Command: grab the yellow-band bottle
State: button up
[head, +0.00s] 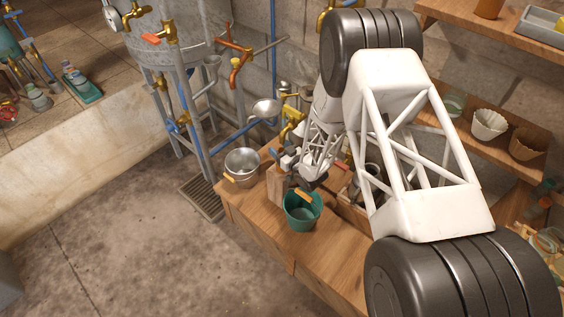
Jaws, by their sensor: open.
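My gripper (308,178) is at the end of the white arm, low over the left part of the wooden bench (335,268). It is small and partly hidden by my arm, but its jaws are open. It is just behind a green bucket (303,211) with an orange grip. I cannot make out a bottle with a yellow band in the head view. My arm covers much of the bench, and things behind it are hidden.
A metal pot (242,165) stands at the bench's left end. A steel still (172,50) with brass taps is behind it. A shelf (480,148) holds a pale fluted cup (489,124) and a brown one (527,144). The bench's front strip is clear.

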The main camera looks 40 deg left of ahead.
grip_shut()
jog(key=shift+r, duration=0.35)
dwell(0.5)
jog(key=shift+r, duration=1.5)
jog(key=s+d, duration=0.2)
jog(key=d, duration=1.5)
jog(key=shift+s+d, duration=0.15)
jog(key=shift+d, duration=0.15)
jog(key=shift+d+f, duration=0.1)
jog(key=shift+d, duration=0.05)
